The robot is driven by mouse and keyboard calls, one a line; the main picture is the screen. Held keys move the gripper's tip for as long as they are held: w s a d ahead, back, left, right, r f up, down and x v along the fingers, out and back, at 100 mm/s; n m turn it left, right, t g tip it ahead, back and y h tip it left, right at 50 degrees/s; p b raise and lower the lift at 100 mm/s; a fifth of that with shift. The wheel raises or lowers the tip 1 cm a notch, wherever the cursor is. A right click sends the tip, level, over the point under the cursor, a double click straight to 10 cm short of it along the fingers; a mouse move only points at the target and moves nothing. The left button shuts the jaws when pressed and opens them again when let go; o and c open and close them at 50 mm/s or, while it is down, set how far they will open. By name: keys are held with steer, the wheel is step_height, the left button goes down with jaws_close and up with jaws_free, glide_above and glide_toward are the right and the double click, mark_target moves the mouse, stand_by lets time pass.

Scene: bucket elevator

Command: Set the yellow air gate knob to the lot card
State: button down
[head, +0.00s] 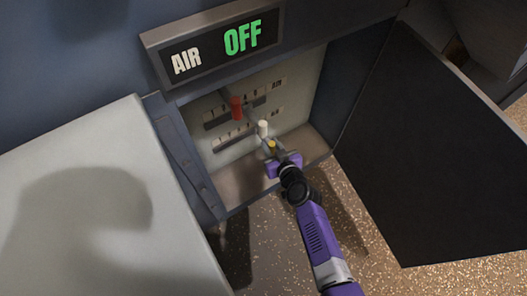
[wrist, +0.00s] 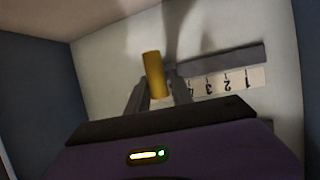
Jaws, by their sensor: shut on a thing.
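The yellow knob (head: 271,146) sits low in the open cabinet, on a slotted scale on the back panel. In the wrist view the yellow knob (wrist: 154,73) stands between my fingers, and the scale plate (wrist: 228,82) beside it shows the numbers 1 to 4 upside down. My gripper (head: 277,155) is shut on the yellow knob; it also shows in the wrist view (wrist: 158,92). The fingers hide the scale at the knob, so its exact setting cannot be read. I cannot make out a lot card.
A red knob (head: 236,107) sits on the upper scale and a white knob (head: 263,128) lies between it and the yellow one. A display (head: 215,50) above reads AIR OFF. Open doors stand at left (head: 100,190) and right (head: 430,150), flanking the opening.

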steer(key=shift+w+d, duration=0.15)
steer(key=shift+d, duration=0.15)
steer(key=c, duration=1.1)
jaws_free()
steer(key=shift+a, duration=0.1)
steer(key=shift+s+r, duration=0.15)
steer(key=shift+s, duration=0.05)
steer(key=p+v, duration=0.3)
steer(key=v, duration=0.4)
steer(key=shift+s+p, duration=0.15)
steer(key=shift+p, duration=0.15)
